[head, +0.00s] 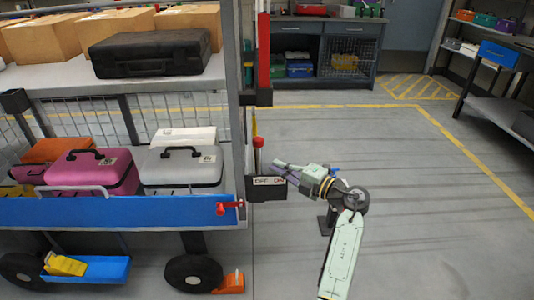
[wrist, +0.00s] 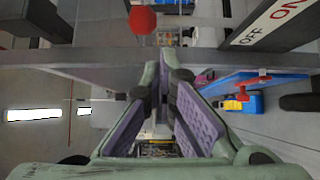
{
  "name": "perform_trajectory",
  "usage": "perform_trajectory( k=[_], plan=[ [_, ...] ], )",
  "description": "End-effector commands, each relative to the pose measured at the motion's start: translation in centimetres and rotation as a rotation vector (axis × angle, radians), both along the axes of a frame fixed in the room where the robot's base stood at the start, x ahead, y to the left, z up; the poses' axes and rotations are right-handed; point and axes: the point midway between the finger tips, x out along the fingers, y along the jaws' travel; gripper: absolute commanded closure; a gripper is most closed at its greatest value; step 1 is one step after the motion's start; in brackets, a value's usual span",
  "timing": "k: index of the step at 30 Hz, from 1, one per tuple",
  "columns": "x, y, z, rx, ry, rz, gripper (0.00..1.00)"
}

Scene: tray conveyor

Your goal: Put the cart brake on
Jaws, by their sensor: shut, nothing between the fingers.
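The cart (head: 120,212) stands at the left, with a dark brake box (head: 268,190) at its right corner. The box's white label reads OFF at left and ON in red at right; the label also shows in the wrist view (wrist: 268,24). A lever with a red knob (head: 258,143) rises from the box, above the OFF end of the label. The red knob also shows in the wrist view (wrist: 142,20), beyond the fingertips. My gripper (head: 279,168) is shut and empty, just right of the lever near the box. Whether it touches the lever I cannot tell.
The cart carries a black case (head: 150,52), cardboard boxes (head: 65,37), and pink (head: 92,172) and grey (head: 180,168) cases. A red latch (head: 229,208) is on its blue rail. Shelves (head: 325,50) stand at the back. The floor right of the cart is open.

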Motion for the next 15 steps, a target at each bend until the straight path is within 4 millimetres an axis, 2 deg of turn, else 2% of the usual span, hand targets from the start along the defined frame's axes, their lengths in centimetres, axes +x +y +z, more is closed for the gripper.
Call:
perform_trajectory(
  k=[10,15],
  plan=[
    [-0.02,-0.32,-0.35,-0.004,0.009,-0.004,1.00],
    [0.60,0.52,-0.26,-0.004,0.009,-0.001,1.00]
  ],
)
